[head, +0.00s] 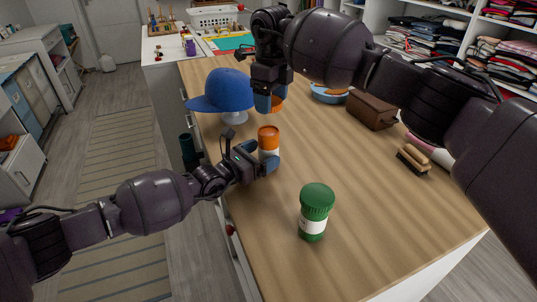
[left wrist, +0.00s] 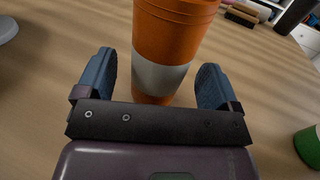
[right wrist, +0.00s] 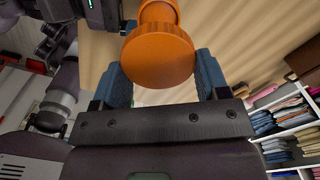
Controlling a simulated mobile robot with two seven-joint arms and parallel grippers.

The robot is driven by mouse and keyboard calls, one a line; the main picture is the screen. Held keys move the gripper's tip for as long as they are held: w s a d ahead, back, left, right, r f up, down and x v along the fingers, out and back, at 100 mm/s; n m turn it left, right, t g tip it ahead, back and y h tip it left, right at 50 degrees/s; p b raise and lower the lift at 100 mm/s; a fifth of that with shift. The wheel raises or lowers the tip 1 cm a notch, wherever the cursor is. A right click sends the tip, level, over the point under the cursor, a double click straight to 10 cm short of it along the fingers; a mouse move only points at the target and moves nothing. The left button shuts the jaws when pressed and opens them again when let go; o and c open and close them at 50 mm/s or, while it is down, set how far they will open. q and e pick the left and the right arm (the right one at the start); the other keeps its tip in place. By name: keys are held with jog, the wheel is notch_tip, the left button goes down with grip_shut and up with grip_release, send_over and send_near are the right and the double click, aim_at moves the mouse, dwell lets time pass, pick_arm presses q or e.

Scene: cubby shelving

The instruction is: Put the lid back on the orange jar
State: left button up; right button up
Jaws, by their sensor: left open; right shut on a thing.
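The orange jar (head: 268,140) with a white band stands upright on the wooden counter. In the left wrist view the jar (left wrist: 172,35) rises between the fingers. My left gripper (head: 261,159) is open around the jar's lower part, with gaps beside it in the left wrist view. My right gripper (head: 268,104) is above the jar, shut on the orange lid (head: 279,103). The lid is partly hidden by the fingers in the head view and appears as a round disc in the right wrist view (right wrist: 157,58). The lid is apart from the jar in the head view.
A green-lidded jar (head: 315,208) stands nearer the front. A blue cap (head: 226,90) on a stand is at the left edge. A brown box (head: 372,110), blue bowl (head: 329,94) and brush (head: 413,160) lie to the right. The counter middle is clear.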

aim_at(271, 126)
pick_arm(q)
jog(key=shift+x, duration=1.15)
jog(key=c, duration=1.4)
pick_arm(e)
jog(key=shift+f, duration=2.5)
jog(key=shift+f, duration=0.9)
jog(key=shift+f, duration=0.55)
